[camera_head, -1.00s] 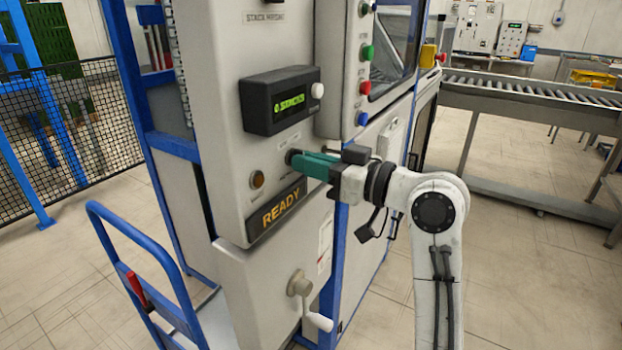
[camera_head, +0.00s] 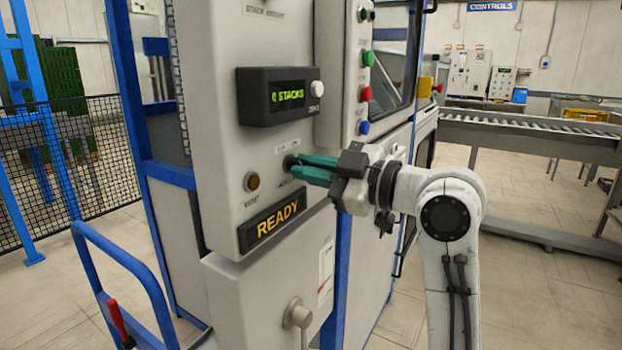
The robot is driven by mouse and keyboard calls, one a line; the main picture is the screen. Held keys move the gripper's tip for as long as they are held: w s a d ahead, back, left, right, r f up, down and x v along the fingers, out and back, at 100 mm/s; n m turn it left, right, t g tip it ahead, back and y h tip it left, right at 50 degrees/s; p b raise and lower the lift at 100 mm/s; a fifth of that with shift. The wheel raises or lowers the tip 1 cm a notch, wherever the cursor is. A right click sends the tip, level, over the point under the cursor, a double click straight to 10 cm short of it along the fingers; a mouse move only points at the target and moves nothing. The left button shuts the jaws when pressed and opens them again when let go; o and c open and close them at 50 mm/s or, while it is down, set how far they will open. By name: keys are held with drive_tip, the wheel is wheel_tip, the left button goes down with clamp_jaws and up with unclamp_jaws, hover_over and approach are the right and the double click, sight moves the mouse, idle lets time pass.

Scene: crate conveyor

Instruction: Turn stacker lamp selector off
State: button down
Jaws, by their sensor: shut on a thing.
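The lamp selector (camera_head: 289,162) is a small dark knob on the grey front of the stacker cabinet (camera_head: 225,200). It sits right of an amber lamp (camera_head: 251,181) and above the lit READY sign (camera_head: 271,224). My gripper (camera_head: 300,166), with green fingers, reaches in from the right and is shut on the knob. The fingers hide much of the knob, so its pointer position cannot be read. The label under it is too blurred and partly covered to read.
Green, red and blue buttons (camera_head: 365,94) line the panel at right. A blue hand truck (camera_head: 120,262) stands at left, a roller conveyor (camera_head: 540,135) behind right.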

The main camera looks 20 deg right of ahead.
drive_tip(key=shift+f, duration=0.1)
idle(0.3)
drive_tip(key=c, duration=1.2)
unclamp_jaws()
drive_tip(key=shift+s+d, duration=0.1)
drive_tip(key=v, duration=1)
drive_tip(key=shift+s+d, duration=0.15)
drive_tip(key=shift+s, duration=0.1)
